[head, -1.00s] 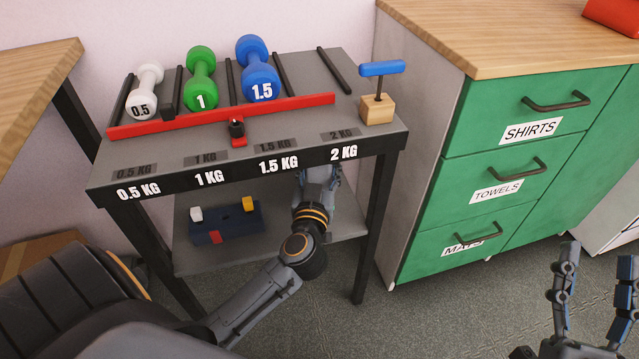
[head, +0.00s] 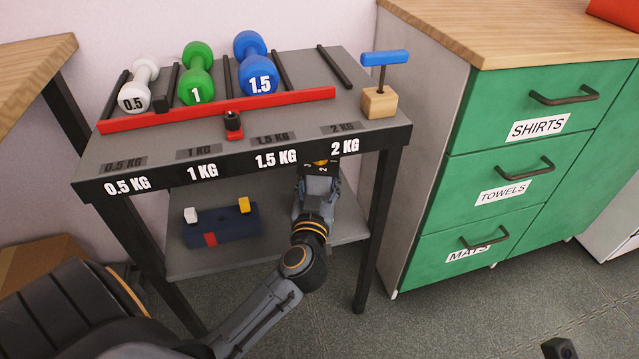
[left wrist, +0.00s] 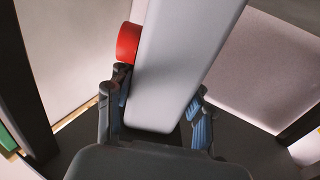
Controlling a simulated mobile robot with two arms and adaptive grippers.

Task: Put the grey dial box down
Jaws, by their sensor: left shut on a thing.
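The grey dial box (left wrist: 185,60) fills the middle of the left wrist view, a long pale grey block with a red round knob (left wrist: 128,42) on its left side. My left gripper (left wrist: 155,98) has a finger on each side of the box and is shut on it. In the head view my left gripper (head: 318,188) is beneath the top of the grey rack table (head: 215,155), over the right part of its lower shelf (head: 265,250). The box is not clearly visible there, hidden by the gripper and tabletop. Only a dark scrap of my right arm (head: 559,349) shows at the bottom right.
A dark blue block (head: 222,228) with white and yellow knobs stands left on the lower shelf. White (head: 139,85), green (head: 196,74) and blue (head: 256,65) dumbbells lie on top. A wooden block with blue handle (head: 380,102) stands right. Green drawers (head: 520,140) are beside the table.

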